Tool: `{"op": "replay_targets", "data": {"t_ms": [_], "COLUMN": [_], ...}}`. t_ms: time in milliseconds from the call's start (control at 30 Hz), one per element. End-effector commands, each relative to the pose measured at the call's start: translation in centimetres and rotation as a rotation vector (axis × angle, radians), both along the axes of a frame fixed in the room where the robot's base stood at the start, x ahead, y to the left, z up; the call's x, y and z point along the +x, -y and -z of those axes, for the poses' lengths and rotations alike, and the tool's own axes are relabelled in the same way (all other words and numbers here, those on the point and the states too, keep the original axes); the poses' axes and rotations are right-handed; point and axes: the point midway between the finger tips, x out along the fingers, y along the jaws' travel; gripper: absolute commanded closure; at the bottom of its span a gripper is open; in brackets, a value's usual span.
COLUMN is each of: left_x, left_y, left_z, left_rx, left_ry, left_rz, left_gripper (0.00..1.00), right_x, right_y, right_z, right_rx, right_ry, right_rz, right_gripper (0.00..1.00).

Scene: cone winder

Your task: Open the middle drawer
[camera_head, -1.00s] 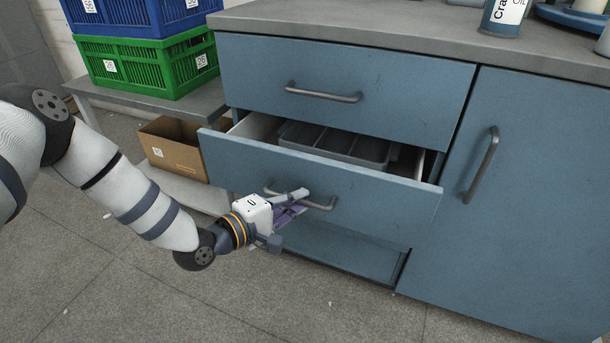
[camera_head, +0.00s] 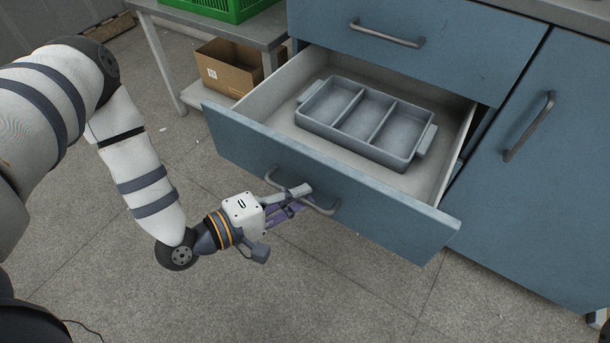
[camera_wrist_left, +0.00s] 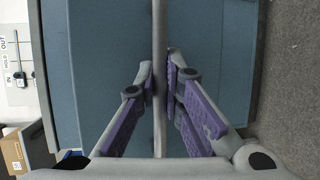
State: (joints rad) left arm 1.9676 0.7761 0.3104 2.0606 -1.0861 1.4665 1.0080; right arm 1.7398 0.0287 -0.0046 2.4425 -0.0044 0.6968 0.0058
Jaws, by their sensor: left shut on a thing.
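The middle drawer (camera_head: 380,213) is pulled well out of the blue cabinet, and its inside shows. My left gripper (camera_head: 303,197) is shut on the grey bar handle (camera_head: 325,207) of this drawer. In the left wrist view the handle (camera_wrist_left: 159,50) runs between the purple-padded fingers of the left gripper (camera_wrist_left: 160,82). A grey tray (camera_head: 350,155) with three compartments lies in the drawer and looks empty. My right gripper is not in view.
The top drawer (camera_head: 450,50) is closed above. A cabinet door with a bar handle (camera_head: 528,127) is at the right. A cardboard box (camera_head: 228,70) and a green crate (camera_head: 235,8) are on a shelf unit at the back left. The floor in front is clear.

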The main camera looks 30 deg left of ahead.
Motion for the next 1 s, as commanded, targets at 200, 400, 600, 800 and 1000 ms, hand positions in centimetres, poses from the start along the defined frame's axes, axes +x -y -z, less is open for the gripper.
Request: {"op": "replay_targets", "data": {"t_ms": [200, 400, 600, 800, 1000], "left_x": [-0.3, -0.3, -0.3, -0.5, -4.0], "left_y": [0.0, 0.0, 0.0, -0.1, -1.9], "left_z": [-0.1, -0.1, -0.1, 0.0, -0.7], "left_rx": [-0.002, -0.002, -0.002, 0.0, 0.0], "left_ry": [0.002, 0.002, 0.001, 0.001, -0.004], "left_rz": [0.0, 0.0, 0.0, 0.0, -0.004], "left_gripper": [1.0, 1.0, 0.82, 0.82, 0.82], "right_x": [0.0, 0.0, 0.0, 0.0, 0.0], "right_y": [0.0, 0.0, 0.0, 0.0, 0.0], "right_z": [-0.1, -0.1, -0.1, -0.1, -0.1], "right_rx": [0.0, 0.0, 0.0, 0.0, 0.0], "right_ry": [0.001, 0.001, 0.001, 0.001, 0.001], "right_rz": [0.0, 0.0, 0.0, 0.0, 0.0], "right_gripper": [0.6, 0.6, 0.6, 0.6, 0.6]}}
